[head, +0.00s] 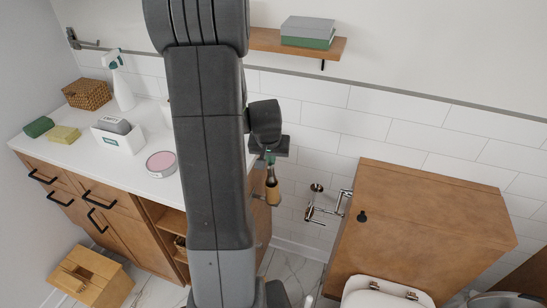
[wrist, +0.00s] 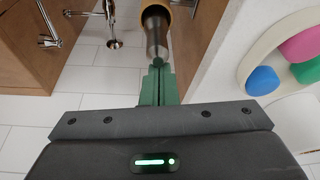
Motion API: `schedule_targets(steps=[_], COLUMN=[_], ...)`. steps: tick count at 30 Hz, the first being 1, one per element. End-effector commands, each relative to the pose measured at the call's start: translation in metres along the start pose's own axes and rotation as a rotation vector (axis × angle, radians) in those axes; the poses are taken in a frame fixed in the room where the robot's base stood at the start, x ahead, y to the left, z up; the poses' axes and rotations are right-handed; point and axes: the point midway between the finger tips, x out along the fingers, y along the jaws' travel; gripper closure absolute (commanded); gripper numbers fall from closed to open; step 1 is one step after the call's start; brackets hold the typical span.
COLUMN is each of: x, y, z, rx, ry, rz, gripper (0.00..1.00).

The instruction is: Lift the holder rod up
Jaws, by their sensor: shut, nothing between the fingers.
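The chrome holder (head: 325,211) is on the tiled wall, left of the wooden cabinet by the toilet; its thin rod is hard to separate from the bracket at this size. Chrome holder parts (wrist: 108,20) also show at the top left of the wrist view, apart from my fingers. My gripper (head: 269,157) is left of the holder and higher in the head view. Its green fingers (wrist: 158,84) are shut and empty. A metal-tipped object with a tan handle (head: 272,187) is just beyond the fingertips; I cannot tell whether they touch it.
The wooden cabinet (head: 425,215) and toilet (head: 385,293) stand right of the holder. The vanity counter (head: 75,155) is at left. A pale holder with coloured rounded pieces (wrist: 262,80) is at the right of the wrist view. My arm hides part of the counter and wall.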

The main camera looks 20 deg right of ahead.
Motion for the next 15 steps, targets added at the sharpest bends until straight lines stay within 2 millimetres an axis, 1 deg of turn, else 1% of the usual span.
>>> schedule_targets(steps=[1, 4, 15], x=[0.0011, -0.001, -0.0028], y=[-0.001, -0.0016, -0.0015], z=[0.0041, 0.0074, 0.0071], rx=[-0.001, 0.0, 0.001], ry=[0.002, 0.0, 0.0], rz=[0.0, 0.0, 0.0], gripper=[1.0, 1.0, 1.0])
